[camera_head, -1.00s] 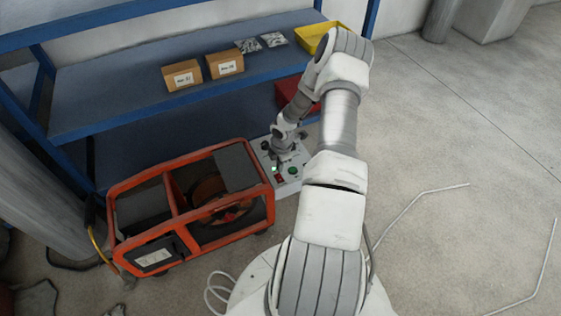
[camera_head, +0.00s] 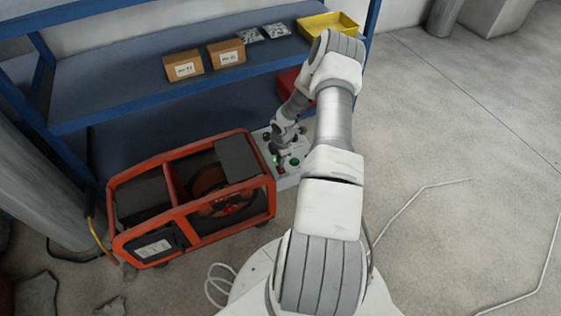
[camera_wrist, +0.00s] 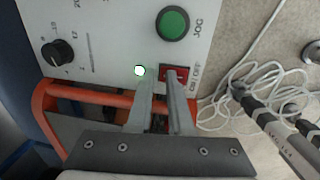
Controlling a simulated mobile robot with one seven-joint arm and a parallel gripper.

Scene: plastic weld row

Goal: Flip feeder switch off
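The feeder's light grey control panel (camera_wrist: 100,25) fills the upper left of the wrist view. It also shows beside the orange-framed feeder (camera_head: 190,200) in the head view. The red rocker switch (camera_wrist: 181,74), labelled ON/OFF, sits below the green JOG button (camera_wrist: 173,23). The left fingertip lies below the lamp.
A black dial (camera_wrist: 55,54) is on the panel's left. An orange frame tube (camera_wrist: 85,93) runs close to the fingers. White cables (camera_wrist: 235,90) lie on the floor at right. A blue shelf (camera_head: 130,95) with boxes and a yellow tray (camera_head: 328,24) stands behind.

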